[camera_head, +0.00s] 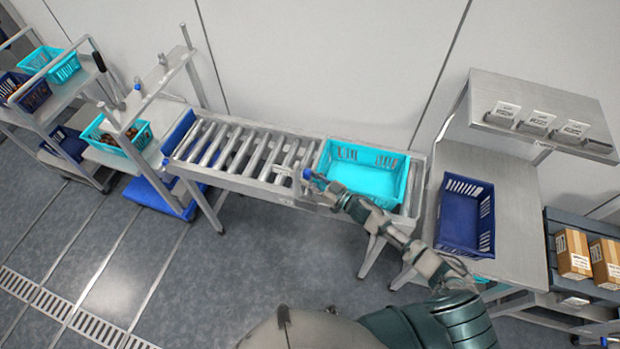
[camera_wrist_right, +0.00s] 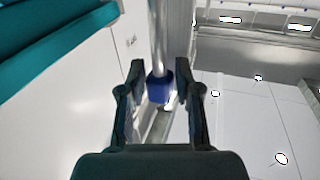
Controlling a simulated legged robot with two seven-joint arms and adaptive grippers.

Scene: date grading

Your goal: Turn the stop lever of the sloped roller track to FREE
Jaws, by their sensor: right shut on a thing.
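The sloped roller track (camera_head: 250,151) runs across the middle of the head view. An empty turquoise crate (camera_head: 368,172) sits at its right end. The stop lever has a blue knob (camera_wrist_right: 159,88), which shows in the right wrist view on a metal rod (camera_wrist_right: 158,40). My right gripper (camera_head: 312,180) is at the track's front edge, just left of the crate's front corner. In the wrist view its fingers are on either side of the blue knob and shut on it. The lever's FREE mark cannot be read. My left gripper is not in view.
A blue crate (camera_head: 463,222) stands on the bench at the right, under a shelf (camera_head: 545,100) with several labelled holders. Cardboard boxes (camera_head: 573,254) are at the far right. A trolley with turquoise crates (camera_head: 112,137) is at the left. The floor in front of the track is clear.

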